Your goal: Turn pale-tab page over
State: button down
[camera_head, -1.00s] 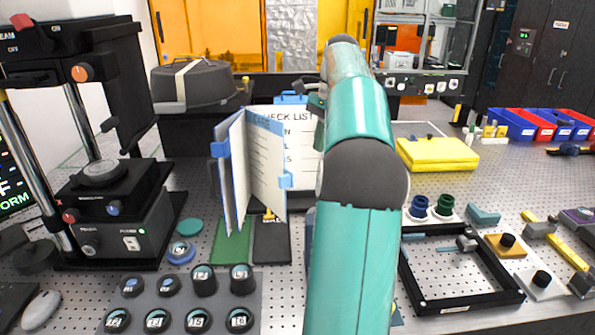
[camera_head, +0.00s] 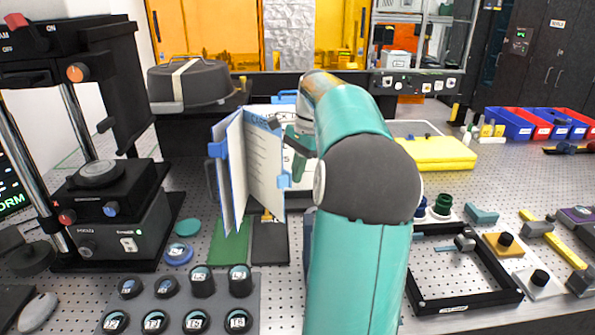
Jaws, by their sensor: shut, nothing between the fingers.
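A booklet (camera_head: 263,170) stands upright with its pages fanned open, left of my arm. Its front right page has printed lines and a light blue tab (camera_head: 284,181) low on the right edge. Another blue tab (camera_head: 217,150) is on the left edge of the left pages. I cannot tell for sure which tab is the pale one. My gripper (camera_head: 279,137) is shut and empty, by the upper right edge of the right page. My arm partly hides it, and I cannot tell whether it touches the page.
A white checklist board (camera_head: 299,163) stands behind the booklet, partly covered by my arm. Green (camera_head: 230,241) and dark (camera_head: 270,243) mats lie below. Several black cylinders stand on a grey tray (camera_head: 250,310) in front. A black instrument (camera_head: 110,210) is at left, a black frame (camera_head: 466,303) at right.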

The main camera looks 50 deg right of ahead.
jog(key=w+a+m, duration=0.4)
jog(key=a, duration=0.5)
jog(key=shift+w+a+r+m+h, duration=0.2)
jog(key=shift+w+r+m+h, duration=0.1)
jog(key=shift+r+h, duration=0.1)
jog(key=shift+f, duration=0.1)
